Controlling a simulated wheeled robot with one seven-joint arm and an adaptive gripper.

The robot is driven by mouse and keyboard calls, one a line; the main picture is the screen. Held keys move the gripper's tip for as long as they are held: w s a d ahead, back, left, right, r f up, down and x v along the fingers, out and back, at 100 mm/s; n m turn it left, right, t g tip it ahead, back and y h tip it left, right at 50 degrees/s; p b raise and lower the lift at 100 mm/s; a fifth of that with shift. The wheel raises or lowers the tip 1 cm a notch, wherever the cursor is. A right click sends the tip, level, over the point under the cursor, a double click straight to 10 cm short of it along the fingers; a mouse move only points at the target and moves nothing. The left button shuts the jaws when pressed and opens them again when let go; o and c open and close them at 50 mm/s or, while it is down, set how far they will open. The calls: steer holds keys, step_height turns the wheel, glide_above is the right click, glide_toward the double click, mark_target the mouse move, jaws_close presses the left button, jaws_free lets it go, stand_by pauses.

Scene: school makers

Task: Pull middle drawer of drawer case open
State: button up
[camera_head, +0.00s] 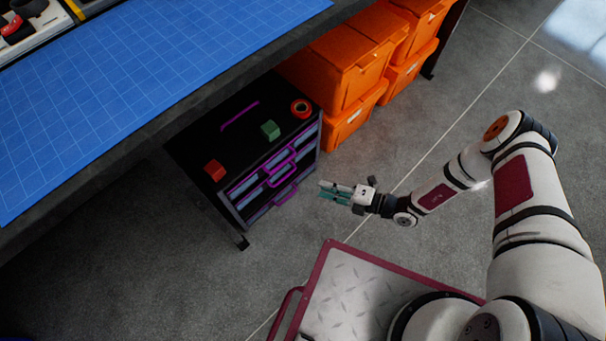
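The drawer case (222,139) is black with pale blue-grey drawer fronts and purple handles. It stands on the floor under the workbench, left of centre in the head view. Its front faces right and toward me. The middle drawer's purple handle (280,176) shows between an upper and a lower handle. The drawers look closed, though the lower handle (287,195) stands out from the front. My gripper (322,191) is to the right of the drawer front, pointing left toward it, apart from the handles and empty. Its fingers are too small to tell how far apart they are.
A red block (214,169), a green block (270,129) and a red-orange tape roll (301,108) sit on the case. Orange crates (340,70) are stacked behind it. The workbench with its blue mat (150,80) overhangs the case.

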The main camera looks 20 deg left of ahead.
steer(key=b+x, duration=0.3)
steer(key=x, duration=1)
steer(key=shift+a, duration=0.3)
steer(key=shift+f, duration=0.15)
steer(key=shift+c, duration=0.6)
jaws_close()
